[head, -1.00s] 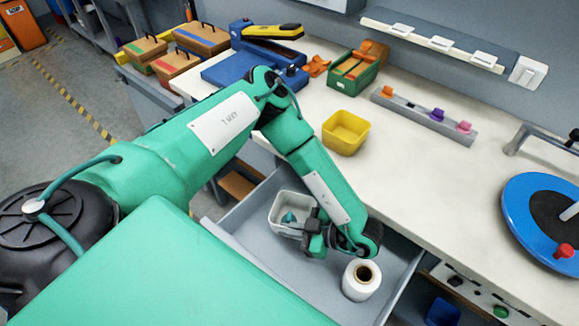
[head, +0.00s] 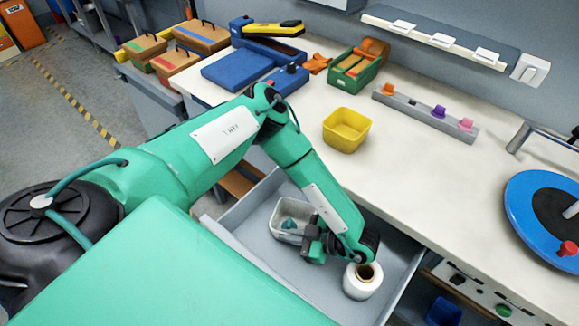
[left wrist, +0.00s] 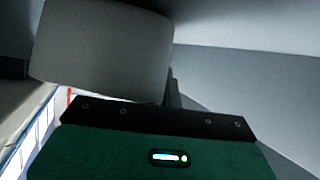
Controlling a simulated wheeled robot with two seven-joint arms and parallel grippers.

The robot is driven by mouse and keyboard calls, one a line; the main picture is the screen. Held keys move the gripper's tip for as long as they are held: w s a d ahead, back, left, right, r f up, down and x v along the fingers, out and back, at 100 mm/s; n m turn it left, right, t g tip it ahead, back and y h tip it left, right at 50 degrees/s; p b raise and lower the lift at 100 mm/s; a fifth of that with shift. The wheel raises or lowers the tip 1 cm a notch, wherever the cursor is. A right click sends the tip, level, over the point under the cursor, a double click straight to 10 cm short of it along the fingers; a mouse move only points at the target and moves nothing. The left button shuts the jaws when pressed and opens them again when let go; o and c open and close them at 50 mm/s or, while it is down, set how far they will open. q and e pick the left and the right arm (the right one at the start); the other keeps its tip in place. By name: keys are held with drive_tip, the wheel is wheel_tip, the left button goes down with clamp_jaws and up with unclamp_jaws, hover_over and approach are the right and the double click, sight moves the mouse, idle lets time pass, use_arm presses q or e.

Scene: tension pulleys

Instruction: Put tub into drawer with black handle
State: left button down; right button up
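A pale grey-white open tub (head: 281,234) is at the back left inside the pulled-out grey drawer (head: 240,213), with a small teal thing in it. My left gripper (head: 309,241) is low in the drawer at the tub's right side. It overlaps the tub's right wall and appears shut on it. Its fingertips are mostly hidden by its own body. I cannot tell whether the tub touches the drawer floor. The drawer's handle is out of sight. My right gripper is not in view.
A white roll (head: 360,287) stands in the drawer close to my left wrist; a pale rounded thing (left wrist: 100,50) fills the upper left wrist view. A yellow tub (head: 346,138) stands on the bench (head: 420,190). A blue disc (head: 530,205) is at the right.

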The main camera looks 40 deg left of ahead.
use_arm(q)
drive_tip(key=c, duration=1.6)
unclamp_jaws()
drive_tip(key=shift+s+f, duration=0.1)
drive_tip(key=shift+c, duration=0.2)
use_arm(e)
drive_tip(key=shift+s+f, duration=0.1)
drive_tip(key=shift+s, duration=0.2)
